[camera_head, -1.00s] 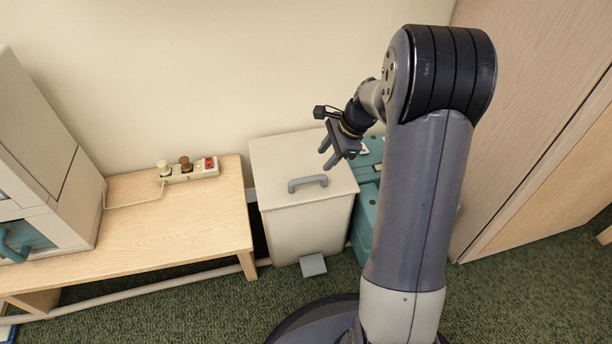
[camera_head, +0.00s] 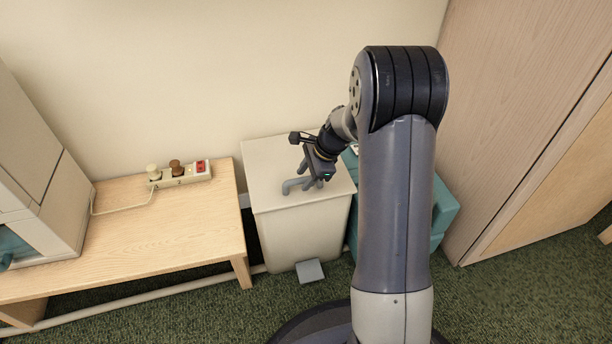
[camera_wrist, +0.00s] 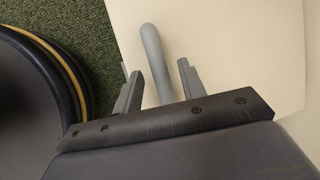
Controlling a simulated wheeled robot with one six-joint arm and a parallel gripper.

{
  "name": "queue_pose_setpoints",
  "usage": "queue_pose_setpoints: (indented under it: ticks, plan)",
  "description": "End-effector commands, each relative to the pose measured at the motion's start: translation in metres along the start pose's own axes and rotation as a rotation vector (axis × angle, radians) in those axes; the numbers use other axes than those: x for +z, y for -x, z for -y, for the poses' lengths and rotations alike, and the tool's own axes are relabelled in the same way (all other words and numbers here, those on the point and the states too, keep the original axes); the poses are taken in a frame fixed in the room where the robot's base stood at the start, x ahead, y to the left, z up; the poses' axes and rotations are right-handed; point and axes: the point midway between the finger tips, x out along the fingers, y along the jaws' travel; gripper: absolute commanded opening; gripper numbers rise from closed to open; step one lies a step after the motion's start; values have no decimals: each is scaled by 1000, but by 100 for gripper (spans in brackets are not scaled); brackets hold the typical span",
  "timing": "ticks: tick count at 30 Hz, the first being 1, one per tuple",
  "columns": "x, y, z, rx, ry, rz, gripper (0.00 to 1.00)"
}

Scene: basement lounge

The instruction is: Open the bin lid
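The cream bin (camera_head: 305,232) stands between the wooden bench and the teal boxes. Its lid (camera_head: 270,160) is closed and carries a grey bar handle (camera_head: 290,187) near the front edge. A grey pedal (camera_head: 310,271) sticks out at the bin's foot. My gripper (camera_head: 310,180) is over the lid at the handle, partly covering its right part. In the wrist view the handle (camera_wrist: 154,60) runs between the two open fingers of my gripper (camera_wrist: 157,78). I cannot tell whether the fingers touch it.
A wooden bench (camera_head: 130,225) with a power strip (camera_head: 180,175) stands left of the bin. Teal boxes (camera_head: 442,205) stand close on its right, partly behind my arm. A wall is behind, a wooden cabinet (camera_head: 510,110) at right. Green carpet lies in front.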

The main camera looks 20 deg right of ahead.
Motion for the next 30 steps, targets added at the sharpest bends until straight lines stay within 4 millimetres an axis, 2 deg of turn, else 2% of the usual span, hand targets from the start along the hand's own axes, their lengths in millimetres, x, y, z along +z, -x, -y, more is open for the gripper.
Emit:
queue_pose_setpoints:
  ticks: [1,14,30]
  plan:
    - [0,0,0,0,0,0,35]
    - [0,0,0,0,0,0,0]
    - [-1,6,1,11,-5,-1,0]
